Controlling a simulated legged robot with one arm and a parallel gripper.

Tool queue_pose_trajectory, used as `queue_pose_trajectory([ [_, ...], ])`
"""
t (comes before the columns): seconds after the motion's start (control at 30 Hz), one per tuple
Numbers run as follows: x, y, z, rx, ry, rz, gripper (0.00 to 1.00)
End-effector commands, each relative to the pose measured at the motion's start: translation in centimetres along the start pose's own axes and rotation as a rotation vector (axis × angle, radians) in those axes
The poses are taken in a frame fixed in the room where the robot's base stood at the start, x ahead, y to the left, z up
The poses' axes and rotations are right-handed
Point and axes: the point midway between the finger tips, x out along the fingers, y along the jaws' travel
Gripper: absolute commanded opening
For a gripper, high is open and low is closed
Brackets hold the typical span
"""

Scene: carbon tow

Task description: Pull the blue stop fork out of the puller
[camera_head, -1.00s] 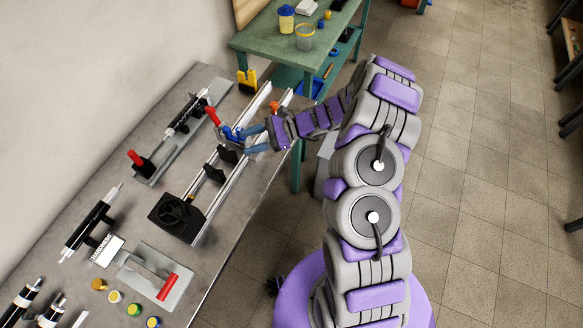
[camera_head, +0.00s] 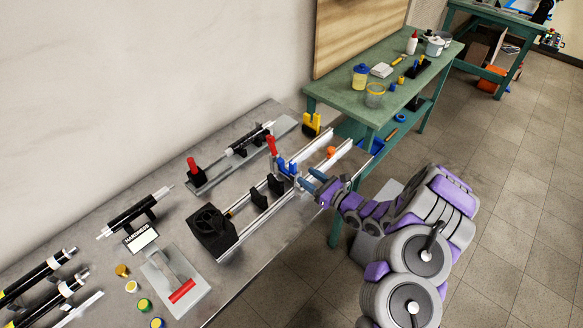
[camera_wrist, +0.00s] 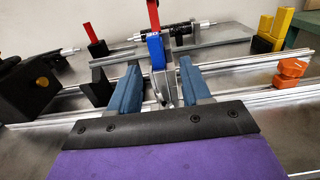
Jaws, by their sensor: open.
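The blue stop fork (camera_head: 287,166) stands upright at the puller, and it also shows in the wrist view (camera_wrist: 156,52). A red handle (camera_wrist: 153,14) rises directly above it; I cannot tell whether the two are joined. The puller (camera_head: 262,205) is a long frame with two pale rails and black blocks. My gripper (camera_head: 309,181) is just right of the fork in the head view. In the wrist view my gripper (camera_wrist: 160,80) has its two blue-grey fingers apart, with the fork between and just beyond them. Contact is not visible.
A black end block with a wheel (camera_head: 212,230) closes the puller's near end. An orange piece (camera_wrist: 292,70) sits on the rails at right. A yellow-black stand (camera_head: 312,124) is behind. A green table (camera_head: 345,92) adjoins the workbench.

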Motion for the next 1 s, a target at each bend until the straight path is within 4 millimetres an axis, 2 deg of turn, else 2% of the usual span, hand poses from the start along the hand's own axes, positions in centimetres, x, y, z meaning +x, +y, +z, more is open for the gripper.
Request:
queue_pose_trajectory([
  [0.2,4.2,0.2,-0.1,-0.005,0.001,0.005,0.48],
  [0.43,7.4,0.1,-0.1,-0.003,0.000,0.003,0.48],
  [0.7,8.9,0.0,0.1,0.000,-0.002,0.001,0.48],
  [0.97,9.1,0.1,0.1,0.000,-0.001,0.000,0.48],
  [1.0,9.1,0.1,0.1,0.000,-0.001,0.000,0.44],
])
